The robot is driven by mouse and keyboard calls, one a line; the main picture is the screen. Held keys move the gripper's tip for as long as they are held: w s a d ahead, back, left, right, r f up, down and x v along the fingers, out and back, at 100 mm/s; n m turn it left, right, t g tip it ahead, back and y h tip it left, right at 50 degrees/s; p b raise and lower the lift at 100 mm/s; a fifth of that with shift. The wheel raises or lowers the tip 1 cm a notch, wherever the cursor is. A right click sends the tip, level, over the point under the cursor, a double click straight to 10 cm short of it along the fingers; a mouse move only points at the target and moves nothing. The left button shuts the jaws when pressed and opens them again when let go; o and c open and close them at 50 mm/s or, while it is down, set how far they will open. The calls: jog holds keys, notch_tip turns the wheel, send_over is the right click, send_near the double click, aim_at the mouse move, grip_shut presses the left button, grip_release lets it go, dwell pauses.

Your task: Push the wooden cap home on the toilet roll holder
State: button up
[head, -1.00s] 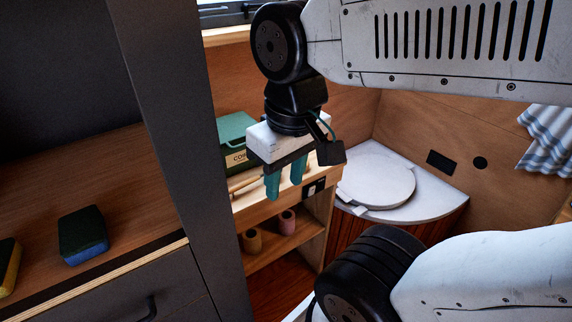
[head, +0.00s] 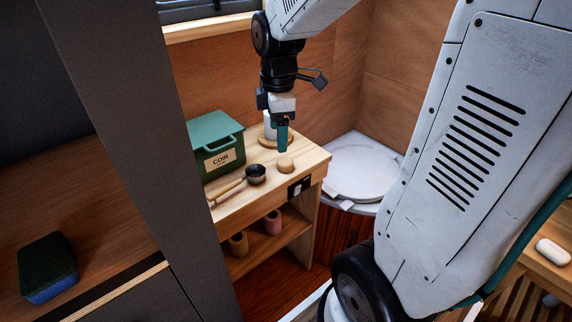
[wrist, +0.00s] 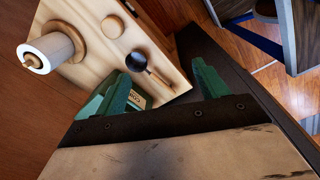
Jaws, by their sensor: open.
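The toilet roll holder (head: 266,140) stands on the light wooden counter, a round wooden base with a white roll on it. In the wrist view the white roll (wrist: 50,53) and its round base (wrist: 72,38) are at the upper left. The wooden cap (head: 286,166) is a small round disc lying apart on the counter, in front of the holder; it also shows in the wrist view (wrist: 112,27). My gripper (head: 282,138) points down above the counter near the cap, partly hiding the roll. In the wrist view its teal fingers (wrist: 162,88) are apart with nothing held.
A green COIR box (head: 217,145) stands left of the holder. A ladle (head: 255,174) with a wooden handle lies by the cap. A dark upright panel (head: 150,150) rises at the left. Coloured rolls sit on the lower shelf; the toilet (head: 362,172) is to the right.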

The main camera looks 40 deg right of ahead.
aim_at(285, 161)
jog(key=w+d+f+n, duration=0.2)
jog(key=w+d+f, duration=0.1)
jog(key=w+d+f+n, duration=0.2)
jog(key=f+n, duration=0.1)
jog(key=f, duration=0.1)
jog(key=w+d+f+n, duration=0.3)
jog(key=f, duration=0.1)
jog(key=shift+w+d+f+g, duration=0.15)
jog(key=shift+w+d+g, duration=0.15)
jog(key=shift+n, duration=0.3)
jog(key=f, duration=0.7)
jog(key=shift+w+d+f, duration=0.1)
jog(key=shift+w+f, duration=0.1)
jog(key=shift+f, duration=0.1)
jog(key=c, duration=1.1)
